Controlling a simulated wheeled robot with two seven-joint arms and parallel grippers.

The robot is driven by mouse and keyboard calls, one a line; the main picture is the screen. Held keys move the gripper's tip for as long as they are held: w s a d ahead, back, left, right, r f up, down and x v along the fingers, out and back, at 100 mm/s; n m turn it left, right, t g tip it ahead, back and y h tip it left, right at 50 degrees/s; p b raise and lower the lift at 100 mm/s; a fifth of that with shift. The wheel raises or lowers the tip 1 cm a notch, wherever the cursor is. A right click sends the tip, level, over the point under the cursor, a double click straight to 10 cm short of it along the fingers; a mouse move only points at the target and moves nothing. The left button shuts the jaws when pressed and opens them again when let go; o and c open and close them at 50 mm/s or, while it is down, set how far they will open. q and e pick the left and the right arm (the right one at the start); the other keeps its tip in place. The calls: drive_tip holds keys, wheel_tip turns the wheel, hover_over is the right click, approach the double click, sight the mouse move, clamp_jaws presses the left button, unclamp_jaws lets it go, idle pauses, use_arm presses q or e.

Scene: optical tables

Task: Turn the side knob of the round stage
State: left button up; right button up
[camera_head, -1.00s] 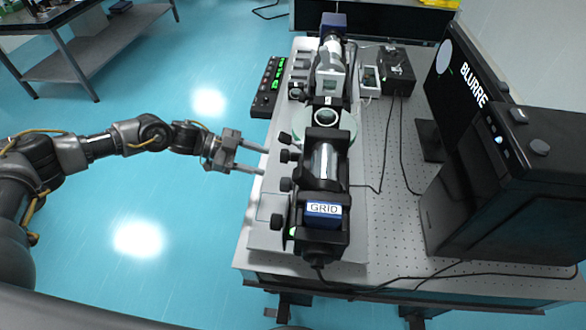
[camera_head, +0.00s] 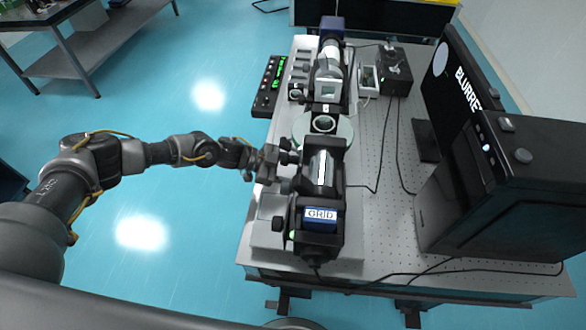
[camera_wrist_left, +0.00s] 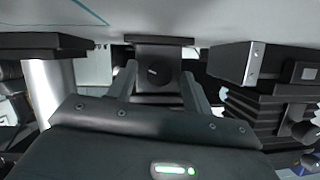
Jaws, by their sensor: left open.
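The round stage (camera_head: 343,133) shows as a pale disc under the ring-shaped optic in the middle of the black optical assembly. Several small black side knobs, such as this one (camera_head: 284,143), stick out on the assembly's left side. My left gripper (camera_head: 274,166) is at these knobs, and its fingertips are hard to separate from them. My right gripper is out of view.
The assembly stands on a perforated optical table (camera_head: 385,225). A blue GRID unit (camera_head: 320,215) is at its near end, and a monitor (camera_head: 465,85) stands to the right. A black box with green digits (camera_head: 268,88) lies at the left edge. Cables cross the table.

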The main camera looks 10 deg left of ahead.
use_arm(q)
drive_tip(key=c, duration=1)
drive_tip(key=shift+o, duration=0.2)
drive_tip(key=shift+f, duration=0.15)
drive_tip(key=m+t+b, duration=0.2)
drive_tip(key=b, duration=0.1)
drive_tip(key=shift+s+f+m, duration=0.15)
drive_tip(key=shift+m, duration=0.15)
drive_tip(key=shift+m+t+h+b, duration=0.3)
drive_tip(key=shift+m+t+b, duration=0.2)
drive_tip(key=shift+m+b, duration=0.65)
drive_tip(key=shift+r, duration=0.2)
drive_tip(key=o, duration=1)
drive_tip(key=shift+c, duration=0.2)
